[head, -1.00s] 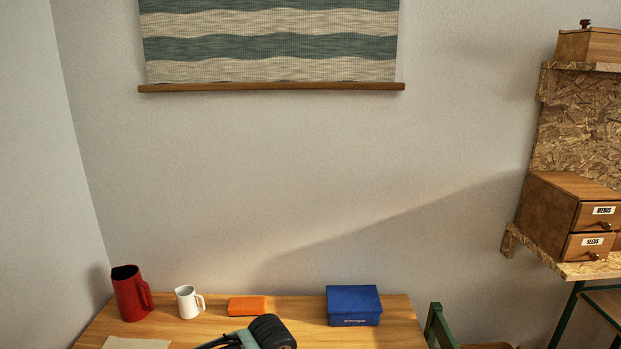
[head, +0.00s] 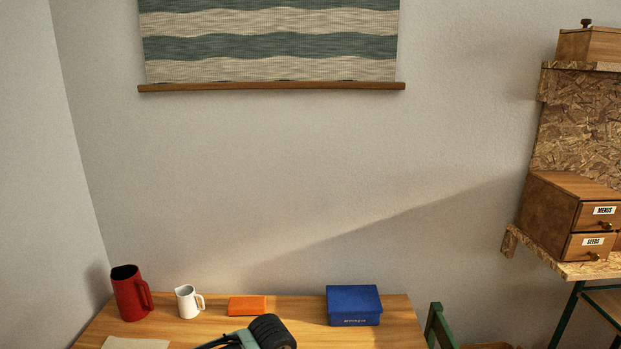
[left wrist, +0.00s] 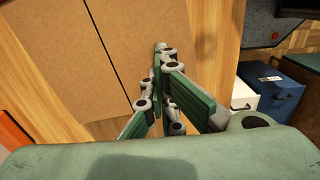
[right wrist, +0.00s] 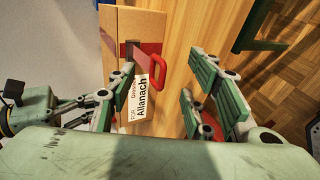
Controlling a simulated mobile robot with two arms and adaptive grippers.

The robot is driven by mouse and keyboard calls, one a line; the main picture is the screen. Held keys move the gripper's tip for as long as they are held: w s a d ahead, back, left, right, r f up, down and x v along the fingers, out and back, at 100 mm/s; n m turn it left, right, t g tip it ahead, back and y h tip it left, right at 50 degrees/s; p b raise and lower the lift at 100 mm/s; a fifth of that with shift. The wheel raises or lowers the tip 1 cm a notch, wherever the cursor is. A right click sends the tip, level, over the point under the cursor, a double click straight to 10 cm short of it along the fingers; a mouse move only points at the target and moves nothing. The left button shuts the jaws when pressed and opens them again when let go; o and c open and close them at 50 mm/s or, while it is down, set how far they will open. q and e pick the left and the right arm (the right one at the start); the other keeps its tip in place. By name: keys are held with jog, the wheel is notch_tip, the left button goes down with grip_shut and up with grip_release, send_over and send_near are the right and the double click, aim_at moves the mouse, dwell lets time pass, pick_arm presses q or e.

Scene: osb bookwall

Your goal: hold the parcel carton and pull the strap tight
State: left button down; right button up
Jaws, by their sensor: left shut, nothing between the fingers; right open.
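The parcel carton is brown cardboard. Its flat face with a dark seam fills the upper left of the left wrist view (left wrist: 75,50). In the right wrist view the carton (right wrist: 140,22) lies on the wooden table with a white name label (right wrist: 140,100). A dark red strap with a bright red loop handle (right wrist: 157,72) shows on it. My left gripper (left wrist: 160,50) is shut and empty, in front of the carton's face; I cannot tell whether it touches. My right gripper (right wrist: 160,82) is open, its fingers either side of the loop handle.
On the table are a red jug (head: 130,296), a white jug (head: 187,303), an orange block (head: 247,306) and a blue box (head: 353,305). A green chair (head: 437,328) stands right of the table. Shelves with wooden drawers (head: 570,215) are at the far right.

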pick_arm(q)
jog(key=shift+f, duration=0.15)
pick_arm(e)
jog(key=shift+v, duration=1.9)
pick_arm(q)
jog(key=shift+w+r+p, duration=0.1)
jog(key=shift+r+p, duration=0.55)
jog(key=shift+r, duration=0.45)
notch_tip(320, 180, up, 6)
jog(key=p, duration=0.2)
jog(key=shift+p, duration=0.35)
pick_arm(e)
notch_tip(320, 180, up, 4)
jog(key=shift+w+r, duration=0.1)
